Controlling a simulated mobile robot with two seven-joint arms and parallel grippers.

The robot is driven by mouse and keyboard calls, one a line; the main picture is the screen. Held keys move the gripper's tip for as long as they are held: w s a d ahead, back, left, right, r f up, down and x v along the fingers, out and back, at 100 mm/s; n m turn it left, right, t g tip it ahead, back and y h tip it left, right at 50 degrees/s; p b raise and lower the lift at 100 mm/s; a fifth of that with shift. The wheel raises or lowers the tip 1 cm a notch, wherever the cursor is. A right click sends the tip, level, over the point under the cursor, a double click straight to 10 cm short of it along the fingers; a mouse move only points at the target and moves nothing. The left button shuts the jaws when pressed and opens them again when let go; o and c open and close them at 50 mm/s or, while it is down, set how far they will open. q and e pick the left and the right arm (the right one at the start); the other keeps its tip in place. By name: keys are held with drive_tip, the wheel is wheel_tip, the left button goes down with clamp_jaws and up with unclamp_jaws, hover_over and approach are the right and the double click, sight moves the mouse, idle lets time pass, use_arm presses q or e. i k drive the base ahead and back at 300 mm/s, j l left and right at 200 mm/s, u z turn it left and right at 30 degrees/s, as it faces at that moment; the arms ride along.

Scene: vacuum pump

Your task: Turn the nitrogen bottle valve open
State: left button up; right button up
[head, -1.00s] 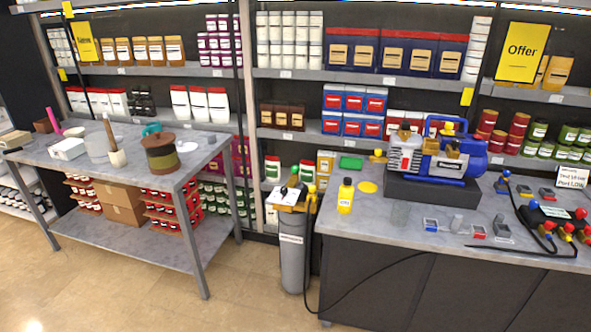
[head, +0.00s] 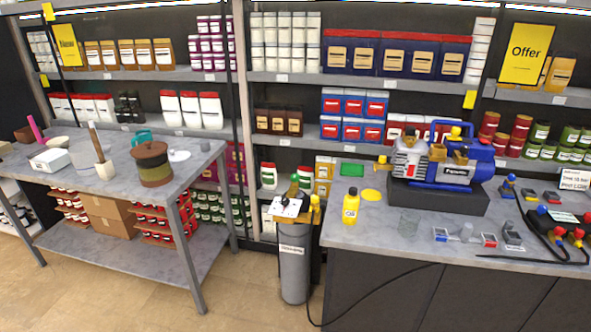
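The nitrogen bottle (head: 294,268) is a grey upright cylinder with a label. It stands on the floor between the two tables. Its top carries a light plate (head: 288,208) with dark and yellow fittings, the valve parts (head: 295,188) among them. They are too small to tell whether the valve is open or shut. A black hose (head: 385,283) runs from near the bottle's foot up along the front of the right table. Neither of my grippers shows in the head view.
The right table (head: 376,220) bears a blue vacuum pump (head: 455,165) on a black block, a yellow bottle (head: 350,206) and small gauges. The left table (head: 120,196) holds pots and a brown canister (head: 152,164). Open floor (head: 232,285) lies in front of the nitrogen bottle.

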sight(294, 179)
drive_tip(key=i+j+z, duration=0.15)
drive_tip(key=i+j, duration=0.25)
drive_tip(key=i+j+z, duration=0.1)
drive_tip(key=i+j, duration=0.25)
drive_tip(key=j, duration=0.25)
